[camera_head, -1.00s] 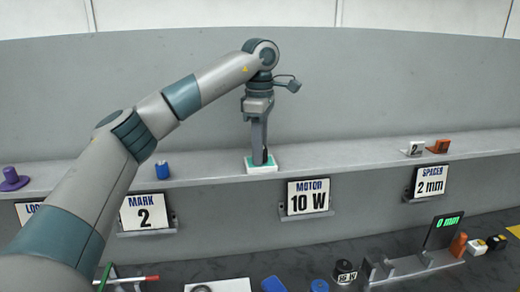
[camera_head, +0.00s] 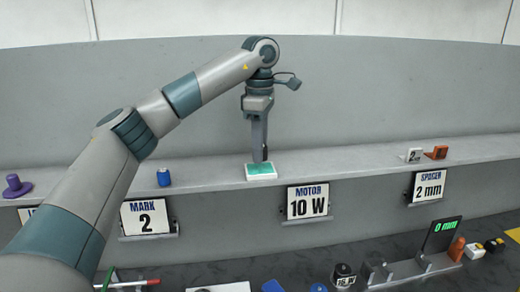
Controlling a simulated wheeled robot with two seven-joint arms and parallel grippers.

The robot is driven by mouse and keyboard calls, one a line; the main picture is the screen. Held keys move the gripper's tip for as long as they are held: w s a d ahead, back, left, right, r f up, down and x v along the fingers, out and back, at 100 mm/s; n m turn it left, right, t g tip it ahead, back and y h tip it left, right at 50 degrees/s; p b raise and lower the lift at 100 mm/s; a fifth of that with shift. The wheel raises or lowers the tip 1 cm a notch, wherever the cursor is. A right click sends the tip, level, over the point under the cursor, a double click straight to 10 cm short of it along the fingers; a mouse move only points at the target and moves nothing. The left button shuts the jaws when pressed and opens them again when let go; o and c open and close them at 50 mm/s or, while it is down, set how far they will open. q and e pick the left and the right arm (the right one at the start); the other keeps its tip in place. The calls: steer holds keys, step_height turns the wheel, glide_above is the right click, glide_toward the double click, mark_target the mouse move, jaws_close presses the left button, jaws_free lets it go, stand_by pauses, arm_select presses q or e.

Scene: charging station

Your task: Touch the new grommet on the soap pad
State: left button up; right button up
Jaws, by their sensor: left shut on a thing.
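The soap pad (camera_head: 261,171), a green pad in a white tray, sits on the grey shelf below my left gripper. My left gripper (camera_head: 260,155) points straight down just above the pad's back edge. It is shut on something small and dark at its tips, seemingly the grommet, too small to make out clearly. A narrow gap seems to show between the tips and the pad, but contact is hard to judge. My right gripper is not in view.
Several parts lie on the dark bench below.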

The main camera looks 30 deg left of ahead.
arm_select(q)
steer(key=shift+r+p, duration=1.55)
steer(key=shift+r, duration=0.6)
steer(key=shift+f, duration=0.15)
